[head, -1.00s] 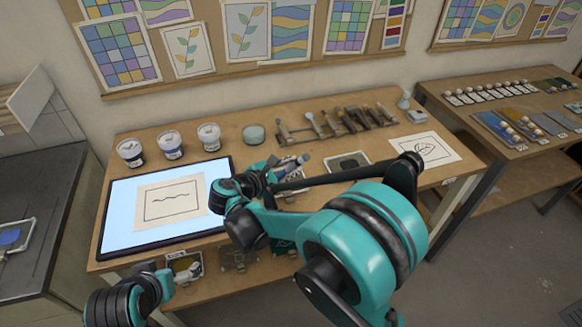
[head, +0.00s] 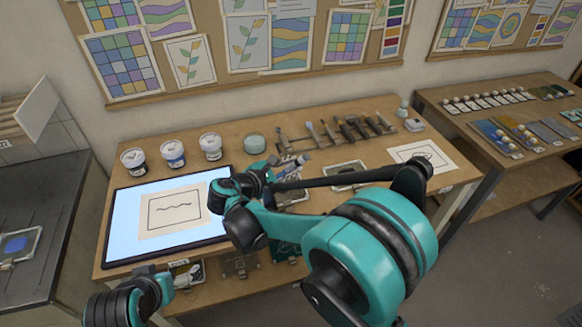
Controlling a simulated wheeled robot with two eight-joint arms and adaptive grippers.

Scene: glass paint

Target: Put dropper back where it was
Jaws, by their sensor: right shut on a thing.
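My right gripper (head: 286,174) is over the worktable (head: 226,146), just in front of the tool rack's left end. It is shut on a small slim thing with a pale bluish end, apparently the dropper (head: 299,161); my wrist and fingers hide part of it. Which slot is the dropper's cannot be told.
A lit light panel (head: 122,240) with a line drawing lies on the left. Three paint jars (head: 172,153) and a greenish glass jar (head: 253,143) stand behind. My right forearm crosses above the table.

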